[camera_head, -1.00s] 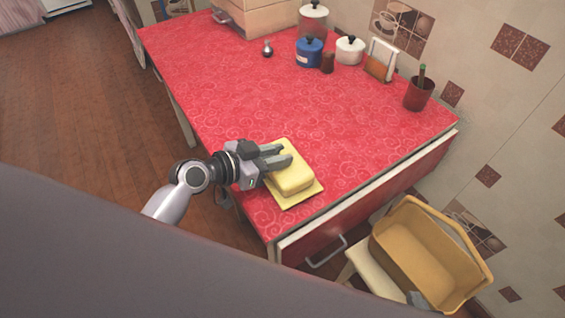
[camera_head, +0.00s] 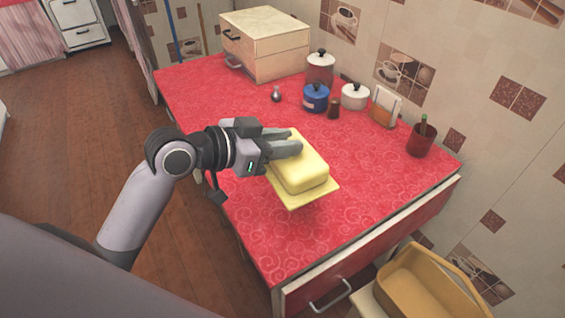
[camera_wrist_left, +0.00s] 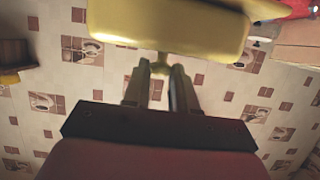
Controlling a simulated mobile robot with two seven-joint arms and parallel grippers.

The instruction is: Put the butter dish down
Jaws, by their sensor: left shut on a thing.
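The butter dish (camera_head: 305,176) is a yellow lidded block on a flat, pale yellow plate. It is over the near part of the red counter and appears raised above it, roughly level. The fingers hide some of the lid in the head view. My right gripper is not in view.
The red patterned counter (camera_head: 225,100) is clear around the dish. A wooden box (camera_head: 264,45) is at the back. A tan bin (camera_head: 430,285) is below, right.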

